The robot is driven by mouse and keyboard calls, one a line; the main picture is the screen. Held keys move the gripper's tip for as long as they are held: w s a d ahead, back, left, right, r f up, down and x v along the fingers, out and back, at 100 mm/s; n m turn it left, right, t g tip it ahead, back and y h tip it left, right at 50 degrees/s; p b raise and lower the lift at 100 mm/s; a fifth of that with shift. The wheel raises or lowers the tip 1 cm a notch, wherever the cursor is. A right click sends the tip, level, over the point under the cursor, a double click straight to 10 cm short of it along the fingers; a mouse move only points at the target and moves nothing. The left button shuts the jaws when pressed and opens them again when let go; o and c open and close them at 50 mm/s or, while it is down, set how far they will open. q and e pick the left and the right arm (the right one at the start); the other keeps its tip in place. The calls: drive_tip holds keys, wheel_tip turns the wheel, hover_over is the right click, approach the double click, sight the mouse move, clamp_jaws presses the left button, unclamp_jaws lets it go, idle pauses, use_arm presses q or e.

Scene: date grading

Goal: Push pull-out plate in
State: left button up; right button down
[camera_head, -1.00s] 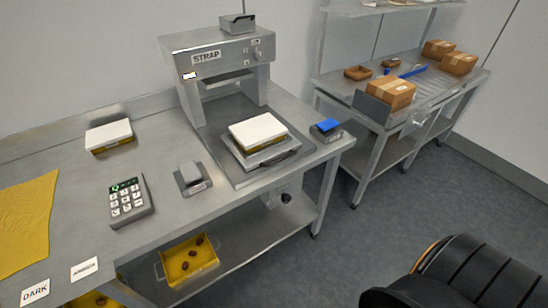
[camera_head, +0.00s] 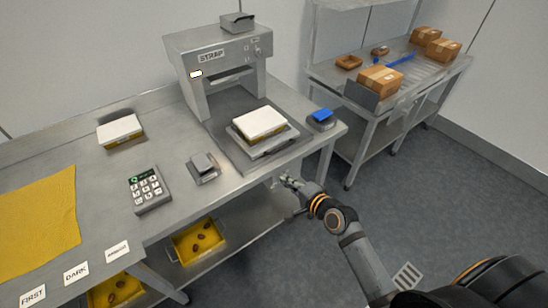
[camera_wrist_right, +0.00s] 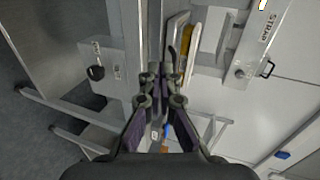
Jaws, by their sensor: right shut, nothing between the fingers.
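The pull-out plate (camera_head: 274,149) sticks out at the front of the strapping machine (camera_head: 212,62) labelled STRAP. A white-topped box with yellow sides (camera_head: 260,122) sits on the plate. The plate's dark handle lies along its front edge. My right gripper (camera_head: 285,179) is shut and empty, in front of and below the plate, near the table's front edge. In the right wrist view the shut fingers (camera_wrist_right: 156,75) point toward the table edge, with the box (camera_wrist_right: 178,45) just beyond them. Whether they touch the plate cannot be told. My left gripper is not in view.
A blue-topped device (camera_head: 321,119) stands right of the plate. A small grey device (camera_head: 203,167), a keypad (camera_head: 149,190) and another white-topped box (camera_head: 120,131) are on the table. A yellow bin (camera_head: 199,241) is on the shelf below. Floor at the right is clear.

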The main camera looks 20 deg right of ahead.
drive_tip(key=r, duration=0.1)
approach(258, 155)
drive_tip(key=x, duration=0.6)
drive_tip(key=shift+w+a+f+p, duration=0.1)
drive_tip(key=shift+w+f+p, duration=0.1)
drive_tip(key=shift+p, duration=0.15)
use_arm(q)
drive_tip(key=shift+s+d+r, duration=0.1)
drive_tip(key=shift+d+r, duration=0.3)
